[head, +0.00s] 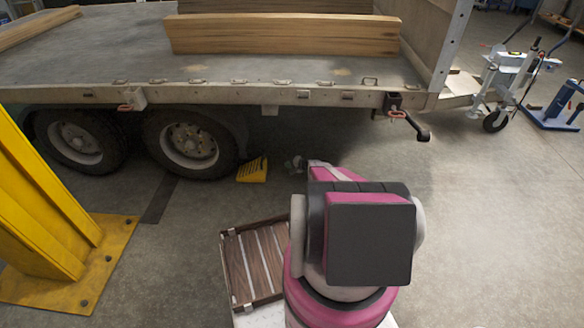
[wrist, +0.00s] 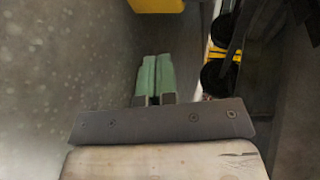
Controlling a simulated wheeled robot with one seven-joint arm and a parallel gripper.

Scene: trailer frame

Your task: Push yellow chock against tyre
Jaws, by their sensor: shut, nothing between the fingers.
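The yellow chock (head: 252,171) sits on the floor at the right side of the nearer trailer tyre (head: 190,144) in the head view. It looks close to the tyre, but I cannot tell whether they touch. A yellow block, which looks like the chock (wrist: 156,5), is cut off by the top edge of the wrist view. My gripper (wrist: 155,58) has pale green fingers, shut together and empty, pointing towards that block with a gap between. In the head view my gripper (head: 294,163) is small and low, to the right of the chock, partly hidden by my arm.
The trailer bed (head: 110,50) overhangs the wheels and carries wooden beams (head: 285,35). A yellow post (head: 40,200) with a bolted base stands at left. A black and yellow object (wrist: 218,60) is right of my fingers. Open floor lies at right.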

